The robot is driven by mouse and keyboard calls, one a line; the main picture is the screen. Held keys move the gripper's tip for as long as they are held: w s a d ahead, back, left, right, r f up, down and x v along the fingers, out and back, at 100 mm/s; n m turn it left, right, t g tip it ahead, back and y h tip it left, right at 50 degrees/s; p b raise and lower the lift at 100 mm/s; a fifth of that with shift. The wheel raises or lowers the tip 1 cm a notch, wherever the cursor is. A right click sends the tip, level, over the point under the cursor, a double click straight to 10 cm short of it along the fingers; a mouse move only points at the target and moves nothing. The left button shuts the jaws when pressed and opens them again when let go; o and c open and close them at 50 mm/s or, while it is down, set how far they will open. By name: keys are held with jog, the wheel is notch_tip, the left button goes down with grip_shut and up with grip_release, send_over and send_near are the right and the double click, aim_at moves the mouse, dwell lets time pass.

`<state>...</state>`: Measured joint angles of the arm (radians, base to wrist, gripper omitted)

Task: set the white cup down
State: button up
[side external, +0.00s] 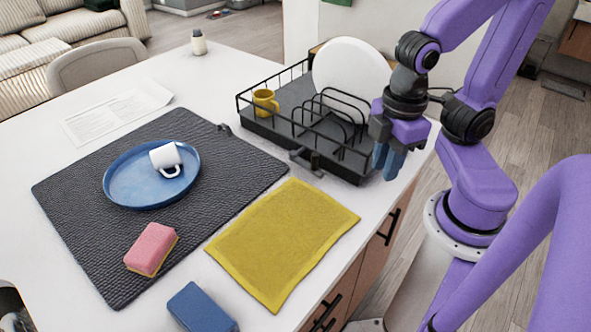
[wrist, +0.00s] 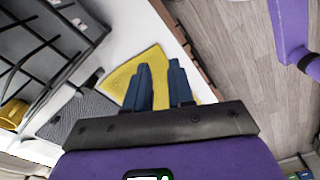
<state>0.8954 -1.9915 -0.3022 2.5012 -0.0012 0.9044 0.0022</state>
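The white cup (side external: 164,156) lies on its side in the blue plate (side external: 124,186), its handle towards the viewer. The plate rests on the dark textured mat (side external: 84,235). My gripper (side external: 388,163) is far to the right of the cup, pointing down beside the right end of the dish rack. In the wrist view its two blue fingers (wrist: 161,75) stand apart with nothing between them. The cup and the plate cannot be made out in the wrist view.
The black dish rack (side external: 262,127) holds a yellow mug (side external: 265,101) and a large white plate (side external: 350,72). A yellow cloth (side external: 283,240), a pink sponge (side external: 150,248) and a blue block (side external: 202,308) lie nearer. A small bottle (side external: 198,43) and paper sheet (side external: 117,112) are farther back.

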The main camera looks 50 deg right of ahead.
jog(key=o, duration=0.7)
jog(key=shift+s+d, duration=0.1)
jog(key=shift+s, duration=0.05)
notch_tip(320, 180, up, 5)
jog(key=t+y, duration=0.2)
jog(key=t, duration=0.2)
send_over(168, 148)
jog(key=s+d, duration=0.4)
jog(key=s, duration=0.2)
jog(key=x, duration=1.1)
jog(key=shift+a+f, duration=0.1)
jog(key=shift+a, duration=0.25)
jog(key=shift+w+x, duration=0.1)
jog(key=shift+x, duration=1.4)
jog(key=shift+w+x, duration=0.15)
jog(key=shift+x, duration=1.35)
